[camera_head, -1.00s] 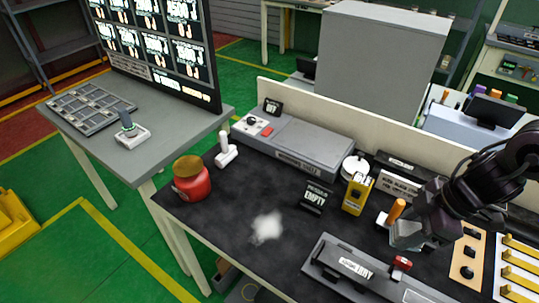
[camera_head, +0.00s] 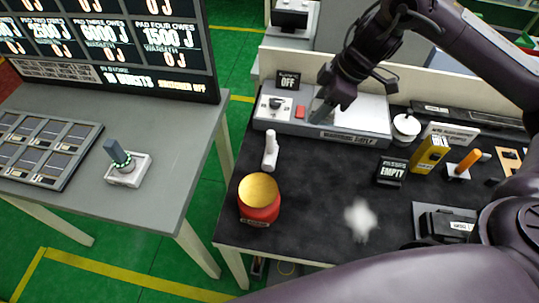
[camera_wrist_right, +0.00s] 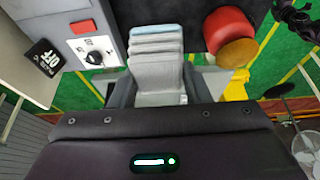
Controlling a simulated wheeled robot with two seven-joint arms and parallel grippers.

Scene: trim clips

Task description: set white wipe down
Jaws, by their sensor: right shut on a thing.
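In the right wrist view my right gripper (camera_wrist_right: 156,92) is shut on a pale, layered block with a bluish end, which looks like the folded wipe (camera_wrist_right: 156,52). In the head view the held thing is a small greyish piece, mostly hidden by the jaws; I cannot tell whether it touches anything. A fuzzy white patch (camera_head: 360,218) lies on the black bench top.
The grey unit (camera_head: 360,132) has an OFF sign (camera_head: 288,81). An EMPTY sign (camera_head: 391,171) and yellow box (camera_head: 429,154) stand right.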

